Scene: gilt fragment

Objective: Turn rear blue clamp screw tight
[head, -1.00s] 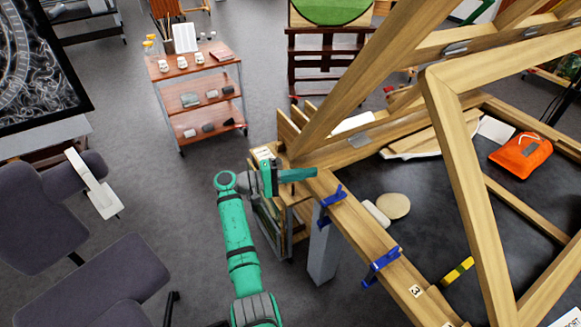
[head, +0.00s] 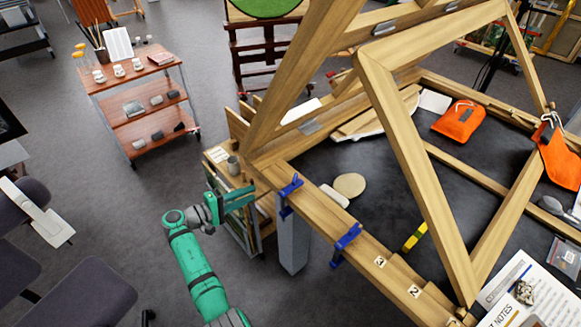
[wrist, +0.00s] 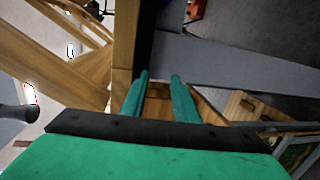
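The rear blue clamp (head: 288,190) sits on the long wooden beam (head: 317,212) at its far-left end, near the frame's corner. A second blue clamp (head: 346,240) sits nearer on the same beam. My green gripper (head: 247,197) is left of the rear clamp, beside the beam and apart from the clamp. In the wrist view my two fingers (wrist: 160,77) stand apart with a gap and nothing held between them. The rear clamp's screw is too small to make out in the head view, and I cannot pick out the clamp surely in the wrist view.
A grey post (head: 292,240) stands below the beam by the rear clamp. A small wooden cart (head: 217,157) with a cup is behind my gripper. Slanted timbers (head: 415,165) rise over the frame. Orange pouches (head: 459,122) lie farther right.

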